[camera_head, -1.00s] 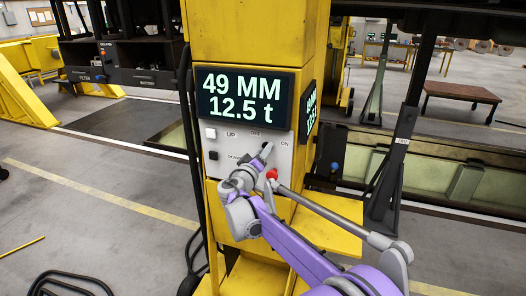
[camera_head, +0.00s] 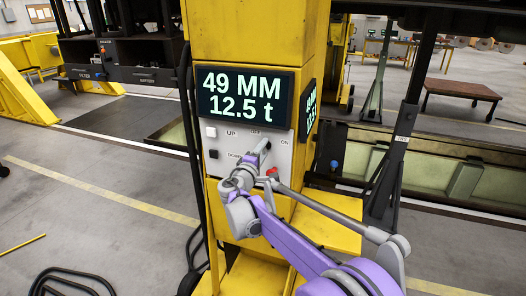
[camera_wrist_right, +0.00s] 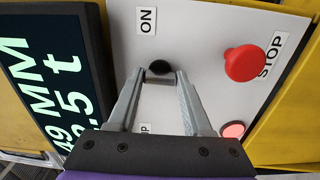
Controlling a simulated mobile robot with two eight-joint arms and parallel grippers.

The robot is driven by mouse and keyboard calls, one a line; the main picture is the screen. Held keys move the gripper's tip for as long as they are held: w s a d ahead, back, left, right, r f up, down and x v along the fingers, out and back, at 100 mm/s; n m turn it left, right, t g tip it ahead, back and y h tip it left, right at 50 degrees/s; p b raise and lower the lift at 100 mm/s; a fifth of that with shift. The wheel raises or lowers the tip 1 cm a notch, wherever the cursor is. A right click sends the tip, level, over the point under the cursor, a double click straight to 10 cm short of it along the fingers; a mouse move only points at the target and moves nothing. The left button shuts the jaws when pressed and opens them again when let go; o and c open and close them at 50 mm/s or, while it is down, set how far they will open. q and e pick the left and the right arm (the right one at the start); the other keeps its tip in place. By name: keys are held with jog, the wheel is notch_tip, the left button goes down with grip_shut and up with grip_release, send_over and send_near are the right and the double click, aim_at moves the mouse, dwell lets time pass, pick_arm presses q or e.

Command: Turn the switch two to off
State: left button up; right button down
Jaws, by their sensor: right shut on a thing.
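The rotary switch shows in the right wrist view as a dark round knob (camera_wrist_right: 160,66) on the pale control panel (camera_wrist_right: 205,30), with an ON label beside it. My right gripper (camera_wrist_right: 160,80) is shut on this knob, its two grey fingers converging at it. In the head view my right gripper (camera_head: 264,147) reaches the panel (camera_head: 285,152) between the OFF and ON labels and hides most of the knob. I cannot tell the knob's exact pointing direction. My left gripper is not in view.
A red stop button (camera_wrist_right: 245,62) sits close to the switch. White UP (camera_head: 211,133) and black DOWN (camera_head: 213,154) buttons are at the panel's left. The display (camera_head: 245,97) above reads 49 MM, 12.5 t. The yellow column (camera_head: 255,35) carries them.

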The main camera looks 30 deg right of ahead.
jog(key=shift+n, duration=0.3)
jog(key=shift+c, duration=1.6)
grip_release()
jog(key=b+v, duration=0.1)
jog(key=v, duration=1)
jog(key=shift+d, duration=0.1)
